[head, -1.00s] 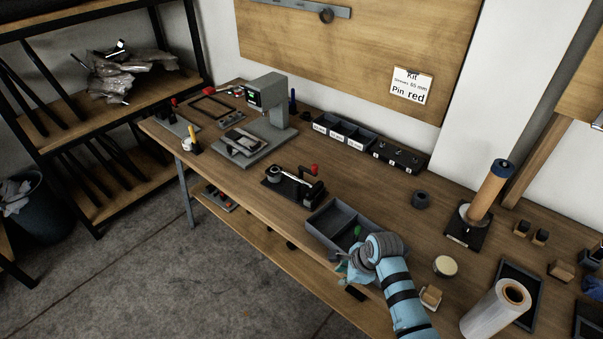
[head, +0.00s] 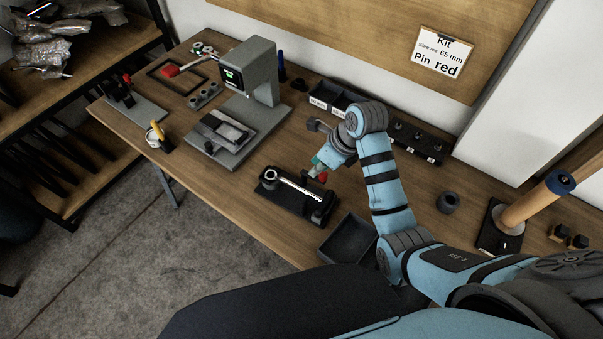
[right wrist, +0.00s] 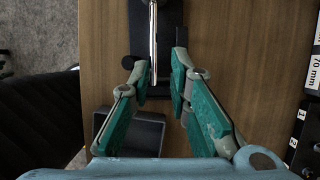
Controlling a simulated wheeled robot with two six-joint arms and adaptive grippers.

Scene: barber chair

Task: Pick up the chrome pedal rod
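The chrome pedal rod (head: 297,186) lies along a black fixture (head: 277,198) on the bench, with a ring at its left end. In the right wrist view the rod (right wrist: 154,35) runs down from the top edge over the black fixture. My right gripper (head: 317,168) is above the fixture's right end, by its red knob (head: 323,178). My left gripper is not in view.
A grey press (head: 262,75) is behind left. Labelled bins (head: 325,98) and a block with pegs (head: 418,140) line the back. Bare wood lies left of the fixture.

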